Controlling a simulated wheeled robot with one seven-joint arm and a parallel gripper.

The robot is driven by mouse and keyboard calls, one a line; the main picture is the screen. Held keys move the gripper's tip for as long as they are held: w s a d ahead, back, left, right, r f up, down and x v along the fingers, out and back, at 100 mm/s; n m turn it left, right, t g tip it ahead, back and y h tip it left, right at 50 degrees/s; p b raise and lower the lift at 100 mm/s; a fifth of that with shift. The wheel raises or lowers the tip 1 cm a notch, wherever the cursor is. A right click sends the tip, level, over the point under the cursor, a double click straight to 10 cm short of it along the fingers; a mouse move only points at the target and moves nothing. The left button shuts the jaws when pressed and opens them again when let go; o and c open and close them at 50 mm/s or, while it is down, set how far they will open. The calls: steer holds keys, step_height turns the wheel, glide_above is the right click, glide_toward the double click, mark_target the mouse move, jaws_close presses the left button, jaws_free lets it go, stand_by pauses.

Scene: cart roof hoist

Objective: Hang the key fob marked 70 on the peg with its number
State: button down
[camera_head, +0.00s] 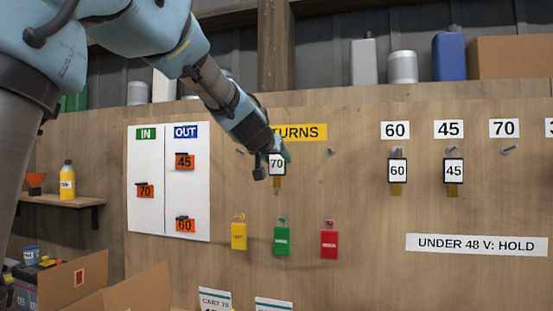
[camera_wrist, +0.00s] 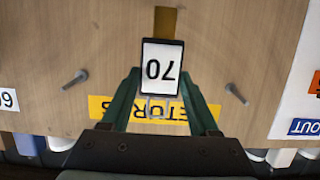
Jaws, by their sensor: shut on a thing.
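The key fob marked 70 (camera_head: 277,165) is a white tag with a black frame and a brass tail, upright just below the yellow RETURNS sign (camera_head: 312,132). My gripper (camera_head: 281,154) is shut on its upper end. In the wrist view the fob (camera_wrist: 161,68) appears upside down between the fingers of my gripper (camera_wrist: 160,98). Whether its ring still sits on a peg is hidden. The peg under the 70 label (camera_head: 508,150) is bare, at the right. The 70 label (camera_head: 503,128) is white with black digits.
Fob 60 (camera_head: 398,171) and fob 45 (camera_head: 453,171) hang under their matching labels, left of the bare peg. Bare RETURNS pegs (camera_wrist: 75,79) flank the held fob. Yellow, green and red tags (camera_head: 329,243) hang below. An IN/OUT board (camera_head: 146,215) is at left.

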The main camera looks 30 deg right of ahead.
mark_target(277, 162)
steer(key=shift+f+p+v, duration=0.2)
steer(key=shift+p+v, duration=0.05)
steer(key=shift+v, duration=0.6)
steer(key=shift+f+p+v, duration=0.2)
steer(key=shift+v, duration=0.6)
steer(key=shift+s+a+f, duration=0.1)
steer(key=shift+s+a, duration=0.5)
steer(key=shift+s, duration=0.1)
